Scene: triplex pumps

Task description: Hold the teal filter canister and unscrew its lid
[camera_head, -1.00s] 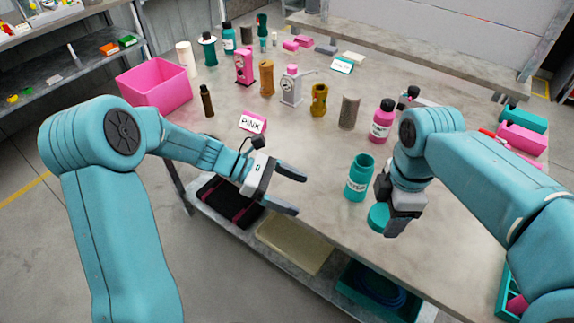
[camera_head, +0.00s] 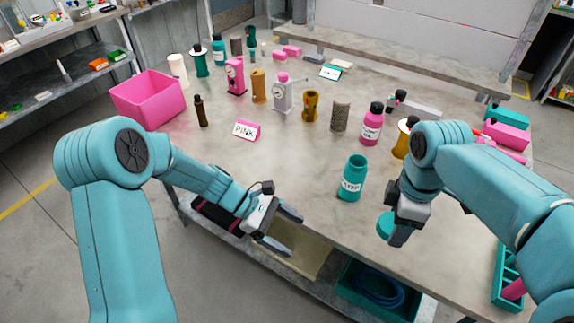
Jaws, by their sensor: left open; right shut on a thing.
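The teal filter canister (camera_head: 352,178) stands upright on the table near its front edge, with its top open and a white label on its side. Its teal lid (camera_head: 385,225) is apart from it, to the right. My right gripper (camera_head: 397,232) is shut on the lid and holds it to the right of the canister. My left gripper (camera_head: 288,233) is open and empty, to the left of the canister and by the table's front edge. Nothing holds the canister.
A pink bottle (camera_head: 371,125) and a grey cylinder (camera_head: 339,117) stand behind the canister. A pink sign (camera_head: 246,130) and a pink bin (camera_head: 148,100) are at the left. A teal tray (camera_head: 507,275) is at the right front.

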